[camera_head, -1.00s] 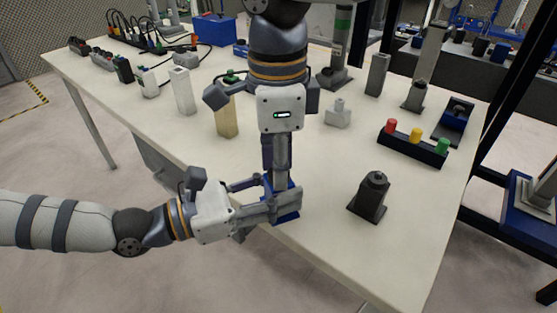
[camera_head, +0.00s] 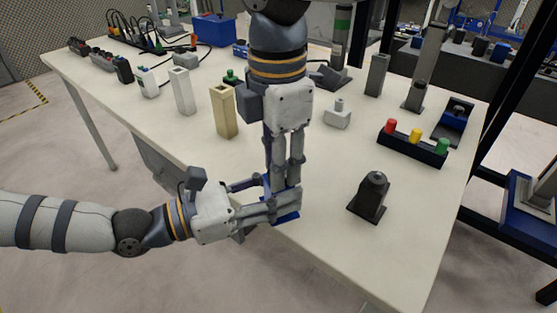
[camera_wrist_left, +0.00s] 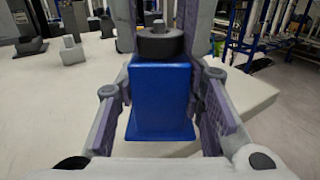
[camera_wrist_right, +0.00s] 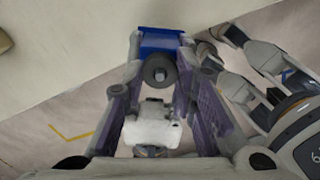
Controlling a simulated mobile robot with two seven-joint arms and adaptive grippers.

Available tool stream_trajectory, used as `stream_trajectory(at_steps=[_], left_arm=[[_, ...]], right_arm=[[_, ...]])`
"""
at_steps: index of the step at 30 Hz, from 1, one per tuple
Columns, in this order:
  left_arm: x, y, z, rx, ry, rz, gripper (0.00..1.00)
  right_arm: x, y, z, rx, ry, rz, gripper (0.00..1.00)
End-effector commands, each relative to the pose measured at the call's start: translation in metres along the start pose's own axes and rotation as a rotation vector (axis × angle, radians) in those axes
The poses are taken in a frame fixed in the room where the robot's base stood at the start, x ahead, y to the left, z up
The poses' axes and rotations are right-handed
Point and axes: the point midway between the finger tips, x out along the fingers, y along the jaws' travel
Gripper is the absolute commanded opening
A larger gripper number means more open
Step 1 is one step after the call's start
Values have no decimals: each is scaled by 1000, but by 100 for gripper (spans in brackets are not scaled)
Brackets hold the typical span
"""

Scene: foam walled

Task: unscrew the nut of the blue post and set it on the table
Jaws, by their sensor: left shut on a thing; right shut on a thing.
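The blue post (camera_wrist_left: 160,98) stands near the table's front edge, upright in the left wrist view. A bit of its blue base (camera_head: 287,218) shows in the head view. My left gripper (camera_head: 287,203) comes in from the left and is shut on the post's sides. The dark round nut (camera_wrist_left: 160,45) is at the top of the post. It also shows in the right wrist view (camera_wrist_right: 158,70), between my right fingers. My right gripper (camera_head: 284,184) points down from above and is shut on the nut. The head view hides the nut behind the fingers.
A dark post (camera_head: 370,194) stands to the right on the table (camera_head: 400,240). Behind it are a button box (camera_head: 412,148) and a small grey block (camera_head: 338,114). A beige block (camera_head: 224,112) and a white block (camera_head: 183,90) stand left of my right arm. The front right tabletop is clear.

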Motion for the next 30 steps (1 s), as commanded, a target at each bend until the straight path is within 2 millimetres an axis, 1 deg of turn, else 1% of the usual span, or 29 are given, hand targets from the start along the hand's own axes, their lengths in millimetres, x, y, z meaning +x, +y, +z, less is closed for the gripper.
stream_trajectory(at_steps=[1, 2, 3, 5, 6, 8, 9, 12, 15, 18, 20, 29, 30], left_arm=[[0, 0, 1, 1, -1, 1, 0], [0, 0, 1, 1, -1, 1, 0], [0, 0, 1, 1, -1, 1, 0], [0, 0, 1, 1, -1, 1, 0], [0, 0, 1, 1, -1, 1, 0], [0, 0, 1, 1, -1, 1, 0], [0, 0, 1, 1, -1, 1, 0], [0, 0, 1, 1, -1, 0, 0], [0, 0, 1, 1, -1, 1, 0], [0, 0, 1, 1, -1, 1, 0], [0, 1, 1, 2, -2, 1, 0], [0, 1, 1, 2, -3, 2, 0], [0, 1, 1, 1, -3, 2, 0]], right_arm=[[0, 0, 0, -183, 1, 0, 0], [0, 0, 0, -308, 1, -1, 0], [0, 0, 0, -474, 1, -1, 0], [0, 0, 0, -721, 0, 0, 0], [0, 0, 0, -885, 1, 0, 0], [-1, 0, 0, -1133, 0, -1, 0], [-1, 0, 0, -1295, -1, 0, 0], [-1, 0, 0, -1669, -2, -1, 0], [2, -3, -5, -1997, 18, 1, 0], [1, -2, -4, -2131, 14, 1, 0], [0, -2, -3, -2169, 8, 2, 0], [-2, -1, -1, -2188, -1, 0, 0], [-2, -1, -1, -2188, -1, 0, 28]])
